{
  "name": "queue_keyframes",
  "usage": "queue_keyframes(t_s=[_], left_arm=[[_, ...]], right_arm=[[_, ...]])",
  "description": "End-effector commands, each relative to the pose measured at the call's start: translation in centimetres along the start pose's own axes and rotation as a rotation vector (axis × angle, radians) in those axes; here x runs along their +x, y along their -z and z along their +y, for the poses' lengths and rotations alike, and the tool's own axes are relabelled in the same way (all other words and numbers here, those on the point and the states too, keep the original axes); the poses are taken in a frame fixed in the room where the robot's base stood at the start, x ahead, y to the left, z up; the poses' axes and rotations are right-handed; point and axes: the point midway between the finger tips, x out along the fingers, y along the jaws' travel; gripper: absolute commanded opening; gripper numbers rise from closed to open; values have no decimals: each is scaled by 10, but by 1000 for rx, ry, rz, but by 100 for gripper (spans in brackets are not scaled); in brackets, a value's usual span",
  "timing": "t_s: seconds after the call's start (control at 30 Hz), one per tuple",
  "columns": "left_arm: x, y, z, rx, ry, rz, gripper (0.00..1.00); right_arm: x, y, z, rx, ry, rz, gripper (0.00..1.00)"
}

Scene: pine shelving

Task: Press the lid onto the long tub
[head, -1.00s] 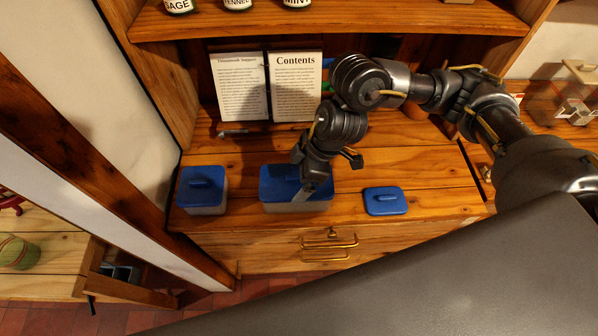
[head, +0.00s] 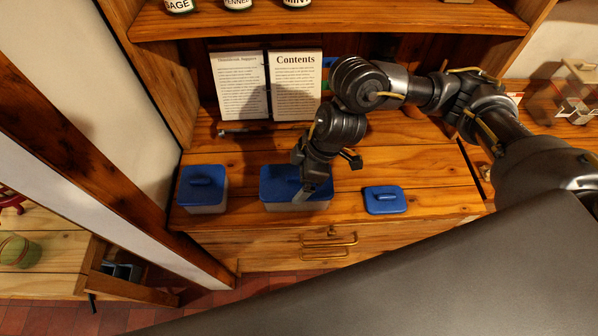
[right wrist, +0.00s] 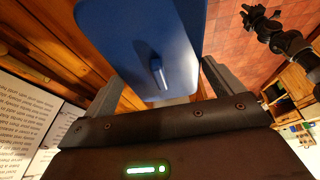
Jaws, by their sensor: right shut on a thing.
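The long tub (head: 275,205) is pale and stands near the front of the wooden counter. Its blue lid (head: 275,180) lies on top and looks level; whether it is fully seated I cannot tell. My right gripper (head: 304,192) is at the lid's right part, with one finger down over the front edge.
A smaller tub with a blue lid (head: 203,185) stands to the left. A loose blue lid (head: 385,200) lies to the right. Open book pages (head: 297,85) stand behind, and a shelf with jars (head: 238,4) is above. A drawer handle (head: 330,245) juts out below the counter edge.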

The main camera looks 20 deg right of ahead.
Motion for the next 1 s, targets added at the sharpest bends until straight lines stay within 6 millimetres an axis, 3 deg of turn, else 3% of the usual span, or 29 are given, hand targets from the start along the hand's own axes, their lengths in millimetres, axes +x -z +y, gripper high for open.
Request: queue_keyframes(t_s=[1.0], left_arm=[[-5, 0, 0, 0, 0, 0, 24]], right_arm=[[4, -2, 0, 0, 0, 0, 71]])
